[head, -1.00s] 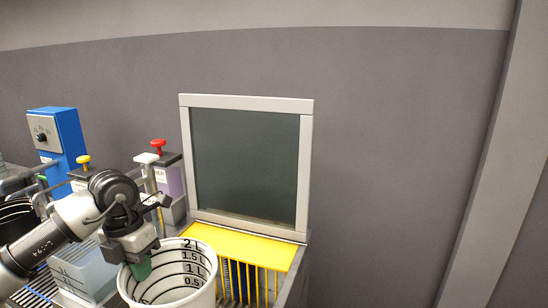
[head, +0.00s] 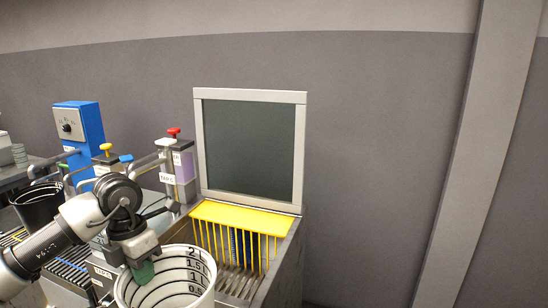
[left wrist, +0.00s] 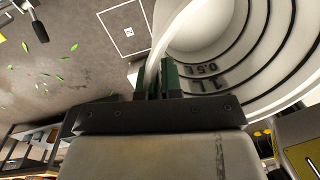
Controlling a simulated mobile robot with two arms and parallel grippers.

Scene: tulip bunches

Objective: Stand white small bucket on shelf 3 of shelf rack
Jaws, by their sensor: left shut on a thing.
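The white small bucket (head: 172,290) is at the bottom of the head view, its open mouth up and black litre marks inside. My left gripper (head: 143,272) is shut on its rim, with one green fingertip inside the wall. In the left wrist view the green fingers (left wrist: 160,82) pinch the rim of the bucket (left wrist: 225,45). The bucket's base is out of the head view. No shelf rack shows in the head view; dark shelving (left wrist: 25,150) at the lower left of the left wrist view may be part of it. My right gripper is not in view.
A metal basin with a yellow guard (head: 240,212) and grey upright panel (head: 247,148) stands behind the bucket. Dispensers (head: 178,165), a blue box (head: 80,135) and a black bucket (head: 40,203) are left. Floor with green scraps (left wrist: 62,75) shows in the wrist view.

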